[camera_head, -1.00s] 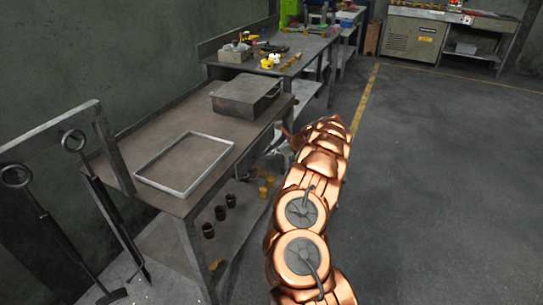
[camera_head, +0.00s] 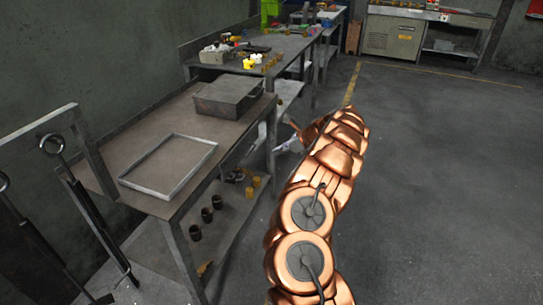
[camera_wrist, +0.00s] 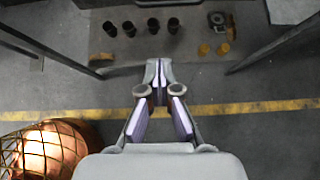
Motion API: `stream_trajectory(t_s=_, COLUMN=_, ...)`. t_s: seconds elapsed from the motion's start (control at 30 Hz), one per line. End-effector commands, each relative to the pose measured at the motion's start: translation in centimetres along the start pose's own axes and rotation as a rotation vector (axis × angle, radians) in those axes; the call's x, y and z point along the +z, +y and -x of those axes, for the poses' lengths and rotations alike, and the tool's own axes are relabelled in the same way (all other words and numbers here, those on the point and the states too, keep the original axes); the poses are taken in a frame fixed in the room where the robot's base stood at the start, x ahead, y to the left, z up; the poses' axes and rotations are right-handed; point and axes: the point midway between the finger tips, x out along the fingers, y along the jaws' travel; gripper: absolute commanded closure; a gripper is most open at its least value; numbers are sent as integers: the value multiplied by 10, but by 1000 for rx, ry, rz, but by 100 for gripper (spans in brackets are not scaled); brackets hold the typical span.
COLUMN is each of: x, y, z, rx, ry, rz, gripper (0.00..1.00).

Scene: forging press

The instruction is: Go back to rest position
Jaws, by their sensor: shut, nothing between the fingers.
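My gripper (camera_wrist: 158,92) shows in the wrist view with its fingers brought together at the tips, and nothing is held between them. It points down over the grey floor, in front of the table's lower shelf. The nearest table (camera_head: 150,140) stands to the left of the arm.
A metal frame (camera_head: 150,187) and a grey metal box (camera_head: 228,97) are on the nearest table. Dark cups (camera_head: 206,215) stand on its lower shelf. Long tongs (camera_head: 95,215) hang at the left. The floor (camera_head: 430,190) on the right is clear.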

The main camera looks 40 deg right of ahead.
Motion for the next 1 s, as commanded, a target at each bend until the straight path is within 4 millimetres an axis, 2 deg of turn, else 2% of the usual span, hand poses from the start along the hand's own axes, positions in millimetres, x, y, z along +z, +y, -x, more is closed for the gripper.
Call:
stream_trajectory(t_s=0.1, x=-1, y=0, z=14, rx=0, ry=0, rz=-1, gripper=100)
stream_trajectory(t_s=0.23, x=-2, y=0, z=22, rx=0, ry=1, rz=-1, gripper=100)
stream_trajectory(t_s=0.5, x=-1, y=0, z=25, rx=1, ry=2, rz=0, gripper=100)
stream_trajectory(t_s=0.6, x=11, y=9, z=22, rx=20, ry=-3, rz=28, gripper=100)
stream_trajectory(t_s=0.67, x=26, y=20, z=19, rx=43, ry=-9, rz=68, gripper=100)
stream_trajectory(t_s=0.77, x=62, y=49, z=13, rx=101, ry=-22, rz=167, gripper=100)
stream_trajectory(t_s=0.9, x=114, y=105, z=8, rx=199, ry=-37, rz=345, gripper=100)
stream_trajectory(t_s=1.0, x=146, y=147, z=8, rx=267, ry=-46, rz=474, gripper=100)
